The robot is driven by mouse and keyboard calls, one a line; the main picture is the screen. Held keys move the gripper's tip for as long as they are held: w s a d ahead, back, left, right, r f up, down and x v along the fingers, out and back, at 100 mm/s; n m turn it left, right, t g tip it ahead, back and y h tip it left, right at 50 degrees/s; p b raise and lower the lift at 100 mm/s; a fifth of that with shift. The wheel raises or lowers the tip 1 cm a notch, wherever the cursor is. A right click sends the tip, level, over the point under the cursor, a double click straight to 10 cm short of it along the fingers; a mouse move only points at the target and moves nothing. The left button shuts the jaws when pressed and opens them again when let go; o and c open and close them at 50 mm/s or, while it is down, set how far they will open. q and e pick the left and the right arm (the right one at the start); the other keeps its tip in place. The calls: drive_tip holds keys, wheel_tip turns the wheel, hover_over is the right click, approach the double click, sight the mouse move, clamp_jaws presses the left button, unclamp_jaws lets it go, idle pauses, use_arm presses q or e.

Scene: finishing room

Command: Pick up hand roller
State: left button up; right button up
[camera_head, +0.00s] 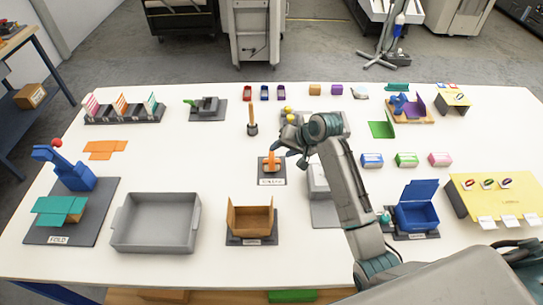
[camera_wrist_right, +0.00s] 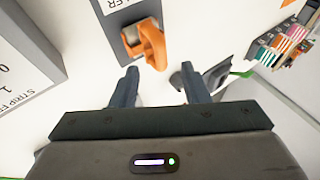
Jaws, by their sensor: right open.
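The orange hand roller (camera_head: 270,165) stands on a small dark base (camera_head: 262,175) with a white label at the middle of the table. In the right wrist view the orange roller (camera_wrist_right: 150,45) is just beyond the fingertips, near the top centre, beside a label ending in "LLER". My right gripper (camera_head: 286,148) is open and empty. It is above and close to the roller, on its far side in the head view. In the wrist view its two dark fingers (camera_wrist_right: 158,72) are spread apart, with white table between them. My left gripper is not in view.
A grey device (camera_head: 318,180) stands right of the roller, under my right forearm. A wooden-handled tool (camera_head: 252,118) stands behind it. A cardboard box (camera_head: 250,220) and grey tray (camera_head: 155,232) are in front.

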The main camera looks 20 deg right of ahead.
sight(273, 154)
drive_tip(key=p+x, duration=0.2)
drive_tip(key=x, duration=0.2)
drive_tip(key=shift+w+p, duration=0.25)
drive_tip(key=shift+p, duration=0.05)
drive_tip(key=shift+w+a+f, duration=0.1)
drive_tip(key=shift+w+f, duration=0.05)
drive_tip(key=shift+f, duration=0.2)
drive_tip(key=c, duration=0.3)
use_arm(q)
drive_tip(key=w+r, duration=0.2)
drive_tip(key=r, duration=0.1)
use_arm(e)
clamp_jaws()
